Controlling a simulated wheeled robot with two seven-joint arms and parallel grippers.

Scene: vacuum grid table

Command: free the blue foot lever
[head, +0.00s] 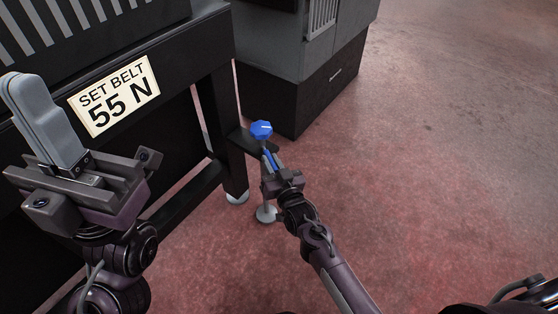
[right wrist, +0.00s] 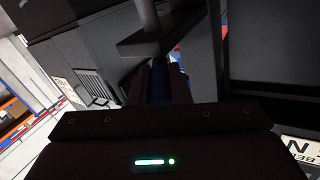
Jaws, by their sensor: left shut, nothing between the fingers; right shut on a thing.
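The blue foot lever shows in the head view as a faceted blue knob (head: 261,130) beside a dark plate low by the table leg. My right gripper (head: 268,158) reaches down to it and is shut on a blue part just below the knob. In the right wrist view, a strip of blue (right wrist: 177,72) shows between the dark fingers, under a dark overhanging plate. The fingers hide most of the lever. My left gripper (head: 38,108) is shut and empty, raised at the left in front of the machine, apart from the lever.
A black machine table with a sign (head: 115,95) reading "SET BELT 55 N" stands at the left. Its leg has a round foot (head: 237,197); another round foot (head: 266,214) is beside my right gripper. A grey cabinet (head: 300,60) stands behind. The floor at right is clear.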

